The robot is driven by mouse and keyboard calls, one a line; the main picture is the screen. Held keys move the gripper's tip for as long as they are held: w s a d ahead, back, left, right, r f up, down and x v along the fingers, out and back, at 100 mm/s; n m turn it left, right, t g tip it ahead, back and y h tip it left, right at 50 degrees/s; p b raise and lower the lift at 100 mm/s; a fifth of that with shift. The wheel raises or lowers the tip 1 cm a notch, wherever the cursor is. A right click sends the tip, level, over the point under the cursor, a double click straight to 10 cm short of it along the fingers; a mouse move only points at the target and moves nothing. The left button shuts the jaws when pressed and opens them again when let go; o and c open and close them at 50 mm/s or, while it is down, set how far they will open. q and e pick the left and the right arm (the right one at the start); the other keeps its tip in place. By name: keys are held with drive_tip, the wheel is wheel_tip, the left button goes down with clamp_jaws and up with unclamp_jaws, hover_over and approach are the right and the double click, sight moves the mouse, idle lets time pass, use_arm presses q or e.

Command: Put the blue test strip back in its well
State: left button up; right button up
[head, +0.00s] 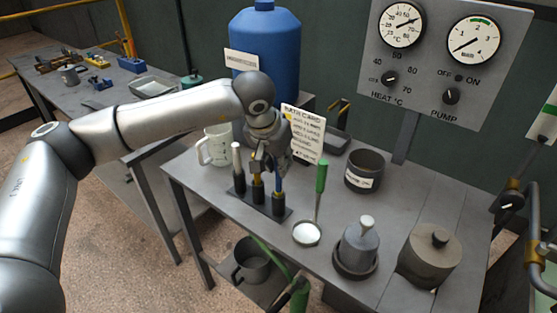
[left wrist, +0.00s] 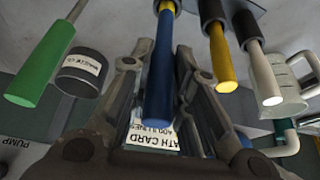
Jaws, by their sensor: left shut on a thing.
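The blue test strip (head: 278,182) is upright between the fingers of my left gripper (head: 271,160), which is shut on it. In the left wrist view the strip (left wrist: 160,85) runs between both fingers, with a pale yellow band at its far end. Its lower end is over the right end of the dark rack (head: 262,204); I cannot tell whether it is inside the well. A yellow strip (head: 257,190) and a white strip (head: 238,165) stand in dark sleeves to its left. They also show in the left wrist view as yellow (left wrist: 221,60) and white (left wrist: 264,78). My right gripper is out of view.
A green-handled ladle (head: 321,178) stands close right of the rack. A bath card (head: 303,133) is behind my gripper, a white jug (head: 215,146) to the left.

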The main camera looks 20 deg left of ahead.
sight(276, 171)
use_arm(q)
drive_tip(key=shift+f+b, duration=2.05)
drive_tip(key=shift+f, duration=0.45)
drive_tip(key=o, duration=0.8)
drive_tip(key=shift+r, duration=0.2)
drive_tip(key=v, duration=1.1)
drive_tip(key=shift+s+r, duration=0.25)
drive_tip(key=shift+r, duration=0.05)
